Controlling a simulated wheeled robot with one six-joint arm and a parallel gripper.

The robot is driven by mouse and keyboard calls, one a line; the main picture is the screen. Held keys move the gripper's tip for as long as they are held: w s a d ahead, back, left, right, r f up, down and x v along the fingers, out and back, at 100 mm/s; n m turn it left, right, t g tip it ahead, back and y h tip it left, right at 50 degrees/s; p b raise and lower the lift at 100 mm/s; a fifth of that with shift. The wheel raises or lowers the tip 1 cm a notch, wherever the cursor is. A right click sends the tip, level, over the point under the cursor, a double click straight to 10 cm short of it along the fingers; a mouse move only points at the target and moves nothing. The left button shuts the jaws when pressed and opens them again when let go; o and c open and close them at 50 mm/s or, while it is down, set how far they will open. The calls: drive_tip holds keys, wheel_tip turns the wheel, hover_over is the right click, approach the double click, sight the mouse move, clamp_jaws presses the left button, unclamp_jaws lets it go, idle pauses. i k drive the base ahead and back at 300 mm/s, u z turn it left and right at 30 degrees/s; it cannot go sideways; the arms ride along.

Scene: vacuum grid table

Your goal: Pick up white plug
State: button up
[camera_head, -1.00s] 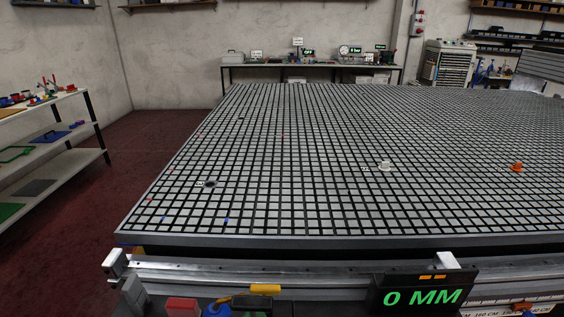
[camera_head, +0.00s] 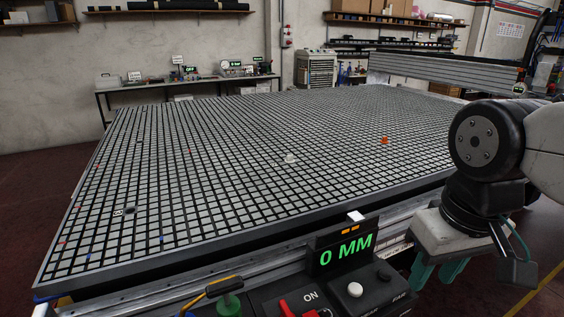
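The white plug (camera_head: 290,158) is a small pale piece sitting on the grid of the vacuum table (camera_head: 215,240), near the middle of the table. My gripper (camera_head: 436,272) hangs at the lower right, in front of the table's near edge, with its two green fingers pointing down. The fingers are apart with nothing seen between them. My gripper is well to the right of the white plug and nearer to me, not touching it.
An orange plug (camera_head: 384,140) sits on the grid to the right of the white plug. A black round piece (camera_head: 130,210) lies at the left. The control panel (camera_head: 345,250) reading 0 MM stands at the near edge. The grid around the white plug is clear.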

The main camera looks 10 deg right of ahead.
sight(290, 160)
drive_tip(key=z, duration=2.2)
drive_tip(key=i, duration=2.4)
drive_tip(key=u, duration=3.3)
drive_tip(key=i, duration=0.5)
